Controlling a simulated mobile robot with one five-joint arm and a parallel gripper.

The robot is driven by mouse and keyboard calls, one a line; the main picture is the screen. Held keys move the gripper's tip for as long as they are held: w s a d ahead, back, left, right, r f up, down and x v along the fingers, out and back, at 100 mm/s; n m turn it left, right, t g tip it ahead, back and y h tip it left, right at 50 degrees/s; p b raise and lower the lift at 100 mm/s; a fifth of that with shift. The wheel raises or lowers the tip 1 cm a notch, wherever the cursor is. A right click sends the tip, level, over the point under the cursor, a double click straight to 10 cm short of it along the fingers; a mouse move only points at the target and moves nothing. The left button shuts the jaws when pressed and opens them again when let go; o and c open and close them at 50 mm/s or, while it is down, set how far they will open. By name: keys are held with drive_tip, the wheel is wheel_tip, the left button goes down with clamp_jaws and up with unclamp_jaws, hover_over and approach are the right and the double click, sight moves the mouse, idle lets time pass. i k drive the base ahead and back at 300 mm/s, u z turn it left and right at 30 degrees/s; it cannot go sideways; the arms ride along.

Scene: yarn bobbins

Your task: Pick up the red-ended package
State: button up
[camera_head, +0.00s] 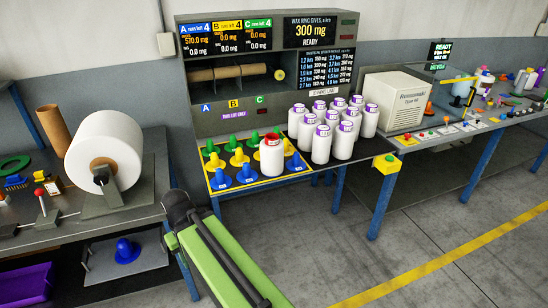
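The red-ended package (271,157) is a white bobbin with a red ring around a dark centre on its upper end. It stands upright on the yellow-edged peg board, at the front right among the coloured pegs and just left of the group of purple-ended packages (321,144). My green and dark arm (222,262) reaches up from the bottom edge, and its dark joint ends in front of the board's left side, apart from the package. I cannot make out my gripper's fingers in this view. Nothing touches the package from my arm.
Green pegs (252,139), yellow pegs (239,157) and blue pegs (247,174) stand close to the package. A display machine (225,118) rises behind. A large white roll (104,165) is on the left table. The floor (400,235) at right front is clear.

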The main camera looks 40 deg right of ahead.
sight(272, 148)
drive_tip(key=z, duration=0.05)
drive_tip(key=i, duration=0.95)
drive_tip(key=u, duration=0.05)
